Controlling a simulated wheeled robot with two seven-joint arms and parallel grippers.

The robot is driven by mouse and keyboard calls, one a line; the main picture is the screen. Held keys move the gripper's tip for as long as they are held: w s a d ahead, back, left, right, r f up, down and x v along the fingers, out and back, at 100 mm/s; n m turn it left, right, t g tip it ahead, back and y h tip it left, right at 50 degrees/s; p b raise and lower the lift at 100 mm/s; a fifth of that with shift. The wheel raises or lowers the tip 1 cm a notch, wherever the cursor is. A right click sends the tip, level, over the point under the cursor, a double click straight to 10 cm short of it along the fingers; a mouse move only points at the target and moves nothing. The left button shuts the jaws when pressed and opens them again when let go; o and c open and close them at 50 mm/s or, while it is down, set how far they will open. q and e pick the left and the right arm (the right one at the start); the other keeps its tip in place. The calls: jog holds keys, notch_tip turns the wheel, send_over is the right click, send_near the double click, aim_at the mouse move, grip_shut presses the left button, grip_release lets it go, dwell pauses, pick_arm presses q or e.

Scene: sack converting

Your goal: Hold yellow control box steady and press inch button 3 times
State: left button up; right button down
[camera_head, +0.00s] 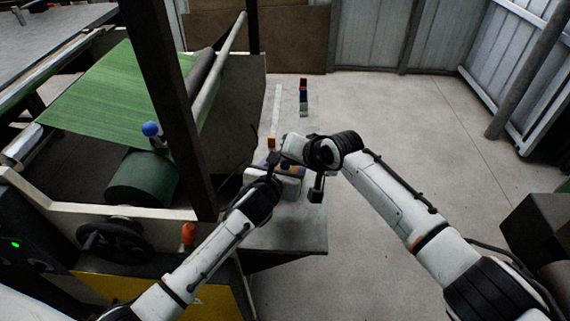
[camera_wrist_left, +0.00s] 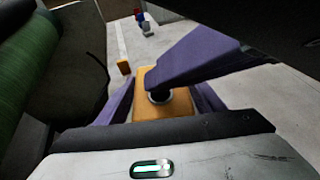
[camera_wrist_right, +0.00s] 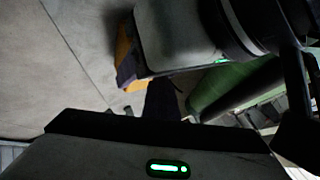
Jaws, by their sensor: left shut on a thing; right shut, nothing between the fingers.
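The yellow control box (camera_wrist_left: 178,108) sits between the two purple fingers of my left gripper (camera_wrist_left: 163,100), which is shut on it. A round dark button (camera_wrist_left: 160,94) shows on its upper face. My right gripper (camera_wrist_left: 160,80) is shut and empty, and its purple fingertips are over the button. I cannot tell whether they touch or press it. In the head view, my right gripper (camera_head: 272,160) meets the left one over the small table, and they mostly hide the box. In the right wrist view, part of the yellow box (camera_wrist_right: 122,47) shows beside a purple finger.
A grey table top (camera_head: 290,236) lies under the grippers. A small orange object (camera_head: 271,143) stands just beyond them. The machine with green sheet (camera_head: 110,90) and a dark post (camera_head: 175,110) is at left. Open floor (camera_head: 400,130) lies at right.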

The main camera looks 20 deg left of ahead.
jog(key=shift+r, duration=0.8)
notch_tip(320, 180, up, 5)
dwell(0.4)
dwell(0.5)
pick_arm(q)
jog(key=o, duration=1.3)
